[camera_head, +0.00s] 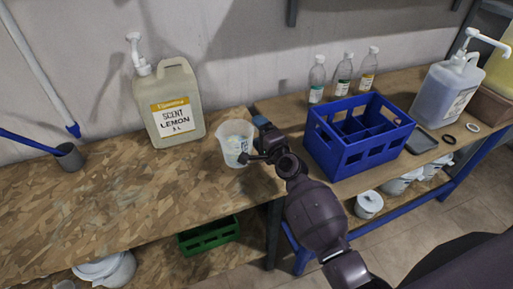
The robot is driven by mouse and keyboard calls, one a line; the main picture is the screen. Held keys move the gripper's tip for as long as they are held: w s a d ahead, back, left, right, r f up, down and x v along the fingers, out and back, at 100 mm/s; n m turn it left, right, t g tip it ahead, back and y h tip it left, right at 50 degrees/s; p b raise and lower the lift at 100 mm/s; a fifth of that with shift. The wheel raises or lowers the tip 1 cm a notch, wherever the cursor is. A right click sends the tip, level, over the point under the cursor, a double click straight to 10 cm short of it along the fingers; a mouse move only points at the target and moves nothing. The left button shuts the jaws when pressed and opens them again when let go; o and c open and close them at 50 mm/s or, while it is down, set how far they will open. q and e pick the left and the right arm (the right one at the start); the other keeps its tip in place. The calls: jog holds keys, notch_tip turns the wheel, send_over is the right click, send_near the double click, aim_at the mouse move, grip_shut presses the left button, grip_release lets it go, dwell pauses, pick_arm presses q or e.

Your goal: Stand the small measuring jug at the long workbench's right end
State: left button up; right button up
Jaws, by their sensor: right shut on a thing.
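The small measuring jug (234,138) is a translucent white cup with markings on its side. It is at the right end of the long chipboard workbench (90,210), close to the gap before the second bench. My right gripper (247,157) reaches in from the lower right and is shut on the jug's right side. The jug looks about upright; I cannot tell whether its base touches the bench top. The gripper hides part of its right side. My left gripper is not in view.
A lemon scent canister (170,105) with a pump stands left of the jug. A blue divided crate (358,135), several bottles and a second pump canister (447,90) stand on the right bench. The long bench's middle is clear.

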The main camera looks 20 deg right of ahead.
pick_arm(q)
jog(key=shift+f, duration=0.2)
pick_arm(e)
jog(key=shift+f, duration=0.35)
notch_tip(320, 180, down, 4)
jog(key=b, duration=0.3)
jog(key=shift+s+r, duration=0.1)
jog(key=shift+f+b, duration=0.25)
jog(key=shift+b, duration=0.05)
jog(key=shift+r, duration=0.1)
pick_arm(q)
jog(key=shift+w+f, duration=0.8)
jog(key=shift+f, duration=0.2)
